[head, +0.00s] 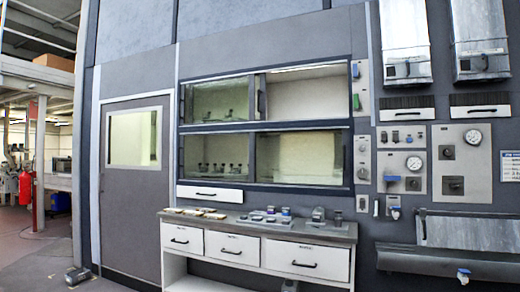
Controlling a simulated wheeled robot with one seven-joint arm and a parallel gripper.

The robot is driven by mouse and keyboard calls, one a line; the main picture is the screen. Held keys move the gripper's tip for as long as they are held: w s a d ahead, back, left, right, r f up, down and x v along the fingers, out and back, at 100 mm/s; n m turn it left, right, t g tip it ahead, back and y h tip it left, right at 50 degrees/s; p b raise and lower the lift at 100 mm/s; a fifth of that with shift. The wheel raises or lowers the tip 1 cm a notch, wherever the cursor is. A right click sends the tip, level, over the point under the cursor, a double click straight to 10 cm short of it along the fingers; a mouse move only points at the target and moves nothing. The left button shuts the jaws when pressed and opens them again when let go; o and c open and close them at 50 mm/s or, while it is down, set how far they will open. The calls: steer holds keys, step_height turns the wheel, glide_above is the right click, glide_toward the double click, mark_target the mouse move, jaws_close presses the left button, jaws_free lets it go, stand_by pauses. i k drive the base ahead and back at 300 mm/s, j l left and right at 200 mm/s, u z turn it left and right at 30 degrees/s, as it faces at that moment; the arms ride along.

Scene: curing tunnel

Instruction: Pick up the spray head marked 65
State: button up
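No spray head marked 65 can be made out, as any markings are too small to read. Several small grey and bluish fittings (270,214) sit on the worktop (228,222) of a white drawer bench, with more small grey pieces (318,214) towards its right end. Other small dark pieces (228,168) stand behind the lower glazed opening, and a few (228,113) behind the upper one. I cannot tell which of these are spray heads. My gripper is not in view.
A closed grey door (131,190) with a window is left of the bench. A dark metal object (77,275) lies on the floor before it. Panels with gauges (472,137) and valves fill the right wall, above a projecting grey trough (447,260). Open floor (38,255) lies at left.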

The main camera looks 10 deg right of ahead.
mark_target(316, 217)
steer(key=i+j+z, duration=0.1)
steer(key=z, duration=0.95)
steer(key=i+j+z, duration=0.15)
steer(key=j+z, duration=0.25)
steer(key=j, duration=0.3)
steer(key=i+j+z, duration=0.1)
steer(key=j+z, duration=0.3)
steer(key=j, duration=0.35)
steer(key=j+z, duration=0.4)
steer(key=j, duration=0.35)
